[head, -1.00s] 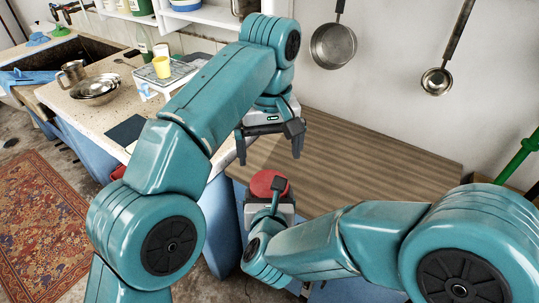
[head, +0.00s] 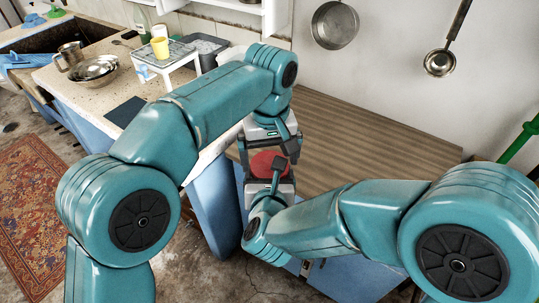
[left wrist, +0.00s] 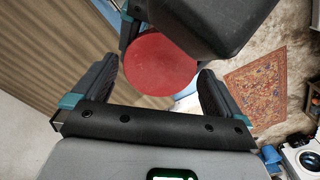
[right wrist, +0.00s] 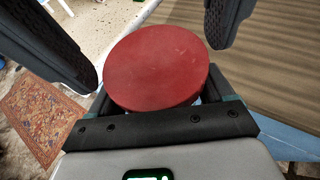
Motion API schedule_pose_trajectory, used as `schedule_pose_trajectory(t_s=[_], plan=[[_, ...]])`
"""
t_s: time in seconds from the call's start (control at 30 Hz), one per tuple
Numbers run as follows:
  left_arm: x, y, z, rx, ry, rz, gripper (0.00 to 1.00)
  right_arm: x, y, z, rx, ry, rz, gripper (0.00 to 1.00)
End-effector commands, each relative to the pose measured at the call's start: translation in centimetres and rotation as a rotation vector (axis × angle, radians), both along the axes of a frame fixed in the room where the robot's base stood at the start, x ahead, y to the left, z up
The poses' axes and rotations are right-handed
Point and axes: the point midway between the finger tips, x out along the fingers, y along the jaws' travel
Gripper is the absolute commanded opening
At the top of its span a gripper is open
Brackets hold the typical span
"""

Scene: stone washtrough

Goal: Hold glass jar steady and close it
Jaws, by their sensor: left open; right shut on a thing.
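The red round lid (head: 264,163) sits at the top of the glass jar, off the front edge of the wooden counter. Most of the jar is hidden under the lid; only a pale sliver shows in the right wrist view (right wrist: 197,101). My right gripper (head: 270,184) is shut on the jar, just below the lid. My left gripper (head: 269,152) is open, with one finger on either side of the lid. The left wrist view also shows the lid (left wrist: 160,65) between its spread fingers, with gaps on both sides. I cannot tell whether the lid is seated.
The wooden countertop (head: 365,135) behind the grippers is bare. A pan (head: 335,25) and a ladle (head: 439,62) hang on the wall.

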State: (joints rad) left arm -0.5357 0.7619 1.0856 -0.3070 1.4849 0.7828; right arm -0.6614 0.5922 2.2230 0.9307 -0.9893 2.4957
Motion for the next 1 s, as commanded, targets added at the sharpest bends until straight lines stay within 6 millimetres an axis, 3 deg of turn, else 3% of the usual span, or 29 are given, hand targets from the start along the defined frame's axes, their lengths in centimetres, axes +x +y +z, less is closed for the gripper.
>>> schedule_pose_trajectory(t_s=[0.3,0.4,0.47,0.63,0.83,1.0], plan=[[0.01,0.01,-0.21,-0.001,-0.001,0.000,1.00,0.03,0.01,0.11,0.001,-0.003,0.000,0.00],[0.00,0.01,-0.20,-0.001,0.000,0.000,0.67,0.03,0.01,0.11,0.001,-0.003,0.000,0.00],[0.00,0.00,-0.20,-0.001,0.000,0.000,0.51,0.03,0.01,0.11,0.001,-0.002,0.000,0.00],[0.00,0.00,-0.19,0.000,0.000,-0.010,0.50,0.03,0.00,0.10,0.001,-0.002,0.000,0.00],[-0.01,0.01,-0.20,0.000,0.002,-0.235,0.50,0.04,0.00,0.09,0.001,-0.002,0.000,0.00],[-0.01,0.01,-0.20,0.000,0.002,-0.288,0.50,0.03,0.00,0.08,0.001,-0.002,0.000,0.00]])
